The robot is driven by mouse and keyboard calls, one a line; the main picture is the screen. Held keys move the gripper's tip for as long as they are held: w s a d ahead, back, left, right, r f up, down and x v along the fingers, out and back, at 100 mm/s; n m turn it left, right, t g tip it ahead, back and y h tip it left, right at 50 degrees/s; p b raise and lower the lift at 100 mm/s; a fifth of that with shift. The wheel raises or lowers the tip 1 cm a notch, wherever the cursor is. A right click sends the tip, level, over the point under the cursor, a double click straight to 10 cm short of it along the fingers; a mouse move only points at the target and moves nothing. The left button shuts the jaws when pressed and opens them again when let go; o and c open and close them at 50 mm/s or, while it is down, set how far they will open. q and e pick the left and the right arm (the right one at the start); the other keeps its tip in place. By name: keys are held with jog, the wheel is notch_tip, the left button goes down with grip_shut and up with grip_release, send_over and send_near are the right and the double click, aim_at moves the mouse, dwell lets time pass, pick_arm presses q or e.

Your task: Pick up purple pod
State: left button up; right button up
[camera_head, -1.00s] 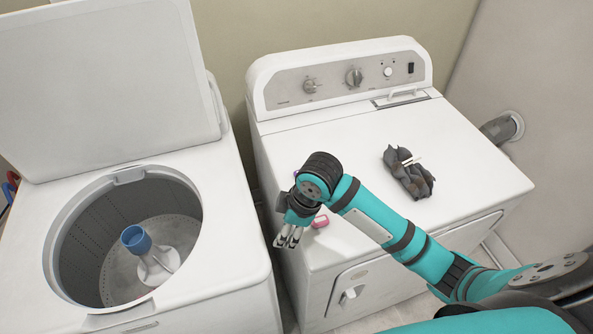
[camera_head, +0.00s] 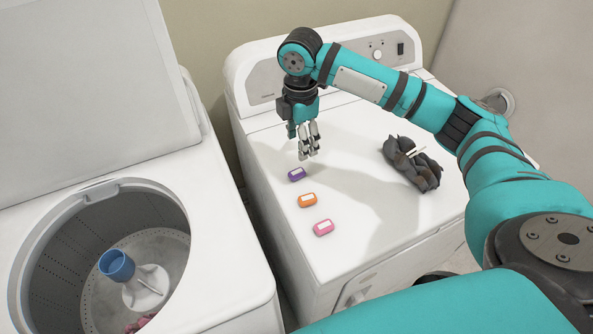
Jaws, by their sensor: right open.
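The purple pod (camera_head: 297,174) lies on the white top of the dryer (camera_head: 268,150), toward its left side. It is a small purple block with a pale label. My right gripper (camera_head: 309,155) points down just above and slightly right of the pod in the picture. Its fingers are open and hold nothing that I can see. The exact gap between fingertips and pod cannot be told. My left gripper is not in view.
An orange pod (camera_head: 307,200) and a pink pod (camera_head: 323,228) lie in a row nearer the front. A dark grey crumpled cloth (camera_head: 413,165) lies to the right. The open washer (camera_head: 225,275), with a blue-topped agitator (camera_head: 117,265), stands left.

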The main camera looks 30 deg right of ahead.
send_over(297, 176)
jog(key=f, duration=0.4)
jog(key=shift+s+d+f+p, duration=0.1)
jog(key=shift+d+f+p, duration=0.15)
jog(key=shift+f+p, duration=0.1)
jog(key=shift+f, duration=0.45)
jog(key=shift+a+f+p, duration=0.1)
jog(key=shift+f+p, duration=0.25)
jog(key=shift+f, duration=0.05)
jog(key=f, duration=0.1)
jog(key=f+p, duration=0.1)
jog(key=f, duration=0.1)
jog(key=shift+a+f, duration=0.2)
jog(key=shift+f, duration=0.5)
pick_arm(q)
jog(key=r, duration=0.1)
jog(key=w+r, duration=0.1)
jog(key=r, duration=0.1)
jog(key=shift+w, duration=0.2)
pick_arm(e)
jog(key=shift+c, duration=0.2)
jog(key=c, duration=0.9)
